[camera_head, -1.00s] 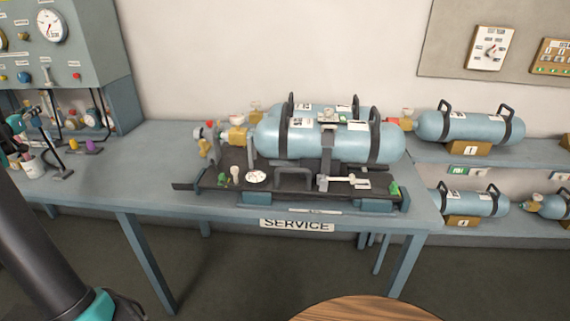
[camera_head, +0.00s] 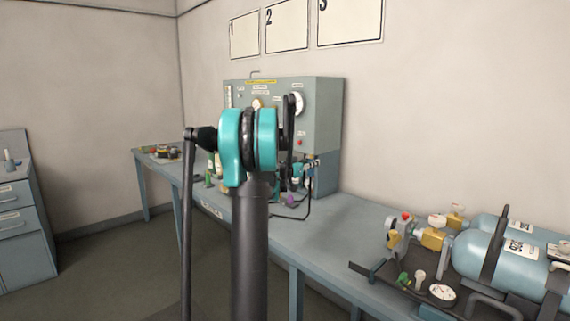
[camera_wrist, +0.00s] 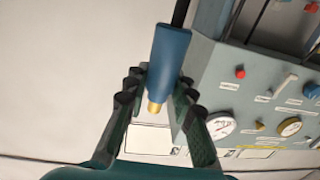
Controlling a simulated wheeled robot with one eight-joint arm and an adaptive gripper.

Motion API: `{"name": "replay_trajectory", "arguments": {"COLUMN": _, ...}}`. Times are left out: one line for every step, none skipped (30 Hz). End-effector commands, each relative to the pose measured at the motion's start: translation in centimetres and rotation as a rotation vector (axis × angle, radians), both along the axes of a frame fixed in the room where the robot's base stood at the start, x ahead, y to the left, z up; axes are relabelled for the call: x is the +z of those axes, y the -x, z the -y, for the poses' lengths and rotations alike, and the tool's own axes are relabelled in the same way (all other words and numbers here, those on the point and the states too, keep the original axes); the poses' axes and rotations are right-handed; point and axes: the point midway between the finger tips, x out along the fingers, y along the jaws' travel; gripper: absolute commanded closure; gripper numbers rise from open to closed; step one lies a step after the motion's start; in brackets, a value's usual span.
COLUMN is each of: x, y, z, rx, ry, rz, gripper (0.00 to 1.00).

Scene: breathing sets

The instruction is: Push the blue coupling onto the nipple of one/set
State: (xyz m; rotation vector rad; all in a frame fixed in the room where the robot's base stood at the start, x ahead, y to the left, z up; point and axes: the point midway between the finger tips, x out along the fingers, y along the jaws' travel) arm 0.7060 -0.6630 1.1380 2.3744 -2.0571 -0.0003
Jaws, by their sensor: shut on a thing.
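The blue coupling (camera_wrist: 171,52) is in the wrist view, with a brass tip (camera_wrist: 154,107) at its lower end and a black hose (camera_wrist: 180,14) running from its upper end. My gripper (camera_wrist: 158,85) is shut around it, with one finger on each side. In the head view my arm fills the middle and I cannot make out the gripper clearly. A breathing set with blue cylinders (camera_head: 485,262) lies on a dark plate at the right, cut by the frame edge. I cannot tell which of its fittings is the nipple.
A grey gauge panel (camera_head: 325,120) stands on the blue bench (camera_head: 345,235) behind my arm; it also shows at the right of the wrist view (camera_wrist: 225,85). Small parts and stands sit at its foot. The bench between panel and set is mostly clear.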

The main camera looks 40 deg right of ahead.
Motion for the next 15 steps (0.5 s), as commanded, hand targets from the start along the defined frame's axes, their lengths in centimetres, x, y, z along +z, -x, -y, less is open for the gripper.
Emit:
{"name": "replay_trajectory", "arguments": {"x": 0.1, "y": 2.3, "z": 1.2, "rx": -0.03, "ry": 0.0, "rz": 0.0, "gripper": 1.0}}
{"name": "replay_trajectory", "arguments": {"x": 0.2, "y": 3.5, "z": 1.7, "rx": -0.046, "ry": 0.0, "rz": 0.0, "gripper": 1.0}}
{"name": "replay_trajectory", "arguments": {"x": 0.3, "y": 5.2, "z": 2.5, "rx": -0.067, "ry": 0.0, "rz": 0.0, "gripper": 1.0}}
{"name": "replay_trajectory", "arguments": {"x": 0.4, "y": 6.4, "z": 3.0, "rx": -0.084, "ry": 0.0, "rz": 0.0, "gripper": 1.0}}
{"name": "replay_trajectory", "arguments": {"x": 0.4, "y": 7.6, "z": 3.5, "rx": -0.1, "ry": 0.0, "rz": 0.0, "gripper": 1.0}}
{"name": "replay_trajectory", "arguments": {"x": 0.5, "y": 9.3, "z": 4.2, "rx": -0.122, "ry": 0.0, "rz": 0.0, "gripper": 1.0}}
{"name": "replay_trajectory", "arguments": {"x": 0.6, "y": 10.6, "z": 4.6, "rx": -0.138, "ry": 0.0, "rz": 0.0, "gripper": 1.0}}
{"name": "replay_trajectory", "arguments": {"x": 0.7, "y": 11.9, "z": 5.0, "rx": -0.154, "ry": 0.0, "rz": 0.0, "gripper": 1.0}}
{"name": "replay_trajectory", "arguments": {"x": 0.7, "y": 13.6, "z": 5.6, "rx": -0.176, "ry": 0.0, "rz": 0.0, "gripper": 1.0}}
{"name": "replay_trajectory", "arguments": {"x": 0.8, "y": 14.9, "z": 5.9, "rx": -0.192, "ry": 0.0, "rz": 0.0, "gripper": 1.0}}
{"name": "replay_trajectory", "arguments": {"x": 0.9, "y": 16.2, "z": 6.3, "rx": -0.209, "ry": 0.0, "rz": 0.0, "gripper": 1.0}}
{"name": "replay_trajectory", "arguments": {"x": 0.9, "y": 18.0, "z": 6.7, "rx": -0.23, "ry": 0.0, "rz": 0.0, "gripper": 1.0}}
{"name": "replay_trajectory", "arguments": {"x": 1.0, "y": 19.3, "z": 7.0, "rx": -0.247, "ry": 0.0, "rz": 0.0, "gripper": 1.0}}
{"name": "replay_trajectory", "arguments": {"x": 1.1, "y": 20.6, "z": 7.3, "rx": -0.264, "ry": 0.0, "rz": 0.0, "gripper": 1.0}}
{"name": "replay_trajectory", "arguments": {"x": 1.1, "y": 22.3, "z": 7.6, "rx": -0.285, "ry": 0.0, "rz": 0.0, "gripper": 1.0}}
